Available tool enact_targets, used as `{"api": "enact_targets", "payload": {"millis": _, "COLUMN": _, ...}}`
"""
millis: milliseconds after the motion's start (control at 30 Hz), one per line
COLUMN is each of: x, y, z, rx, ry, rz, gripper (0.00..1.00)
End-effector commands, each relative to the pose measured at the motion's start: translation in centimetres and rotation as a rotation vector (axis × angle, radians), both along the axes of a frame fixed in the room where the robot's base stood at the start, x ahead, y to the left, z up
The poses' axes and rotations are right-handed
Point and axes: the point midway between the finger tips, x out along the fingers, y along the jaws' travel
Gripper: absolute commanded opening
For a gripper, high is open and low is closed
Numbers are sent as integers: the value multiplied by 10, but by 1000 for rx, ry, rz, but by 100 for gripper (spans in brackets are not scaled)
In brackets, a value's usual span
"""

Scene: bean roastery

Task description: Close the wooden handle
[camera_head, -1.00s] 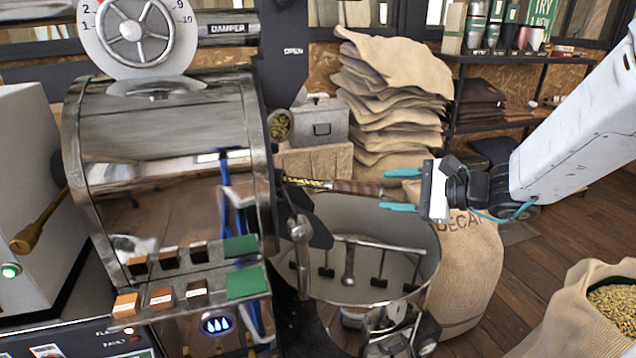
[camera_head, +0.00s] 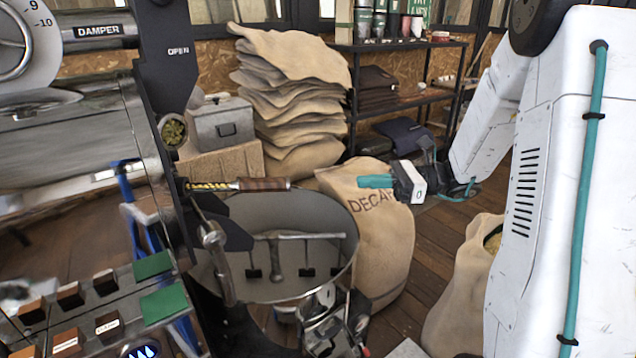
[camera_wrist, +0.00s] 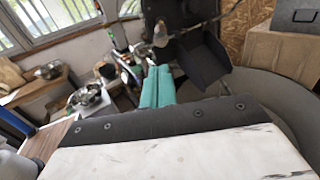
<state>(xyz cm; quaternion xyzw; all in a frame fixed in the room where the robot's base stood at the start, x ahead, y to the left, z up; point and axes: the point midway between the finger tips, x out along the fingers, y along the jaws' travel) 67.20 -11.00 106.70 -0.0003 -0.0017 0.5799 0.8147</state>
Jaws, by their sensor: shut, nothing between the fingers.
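The wooden handle (camera_head: 265,184) is a brown grip on a rod with a yellow-and-black striped part. It sticks out sideways to the right from the front of the roaster (camera_head: 75,150), above the round cooling bin (camera_head: 340,225). My gripper (camera_head: 362,181) is to the right of the handle's end, apart from it, in front of the DECAF sack. Its teal fingers are together and hold nothing. In the wrist view the closed fingers (camera_wrist: 157,88) point toward dark roaster parts. I cannot clearly make out the wooden grip there.
A dark plate marked OPEN (camera_head: 165,60) stands above the handle. The DECAF sack (camera_head: 385,245) stands right of the bin, and another open sack (camera_head: 465,290) is farther right. Stacked sacks (camera_head: 290,95) and a dark shelf (camera_head: 400,105) are behind. Some wooden floor is bare.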

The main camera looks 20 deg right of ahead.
Motion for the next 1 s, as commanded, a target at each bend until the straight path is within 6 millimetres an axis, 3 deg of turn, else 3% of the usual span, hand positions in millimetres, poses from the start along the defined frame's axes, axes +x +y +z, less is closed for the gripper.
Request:
{"api": "enact_targets", "payload": {"millis": 167, "x": 6, "y": 21, "z": 0, "rx": 1, "ry": 5, "rz": 3, "gripper": 0}}
{"api": "enact_targets", "payload": {"millis": 600, "x": 36, "y": 106, "z": 0, "rx": -1, "ry": 3, "rz": 3, "gripper": 0}}
{"api": "enact_targets", "payload": {"millis": 800, "x": 44, "y": 127, "z": 0, "rx": -1, "ry": 3, "rz": 0, "gripper": 0}}
{"api": "enact_targets", "payload": {"millis": 1000, "x": 46, "y": 132, "z": 0, "rx": -2, "ry": 4, "rz": -2, "gripper": 0}}
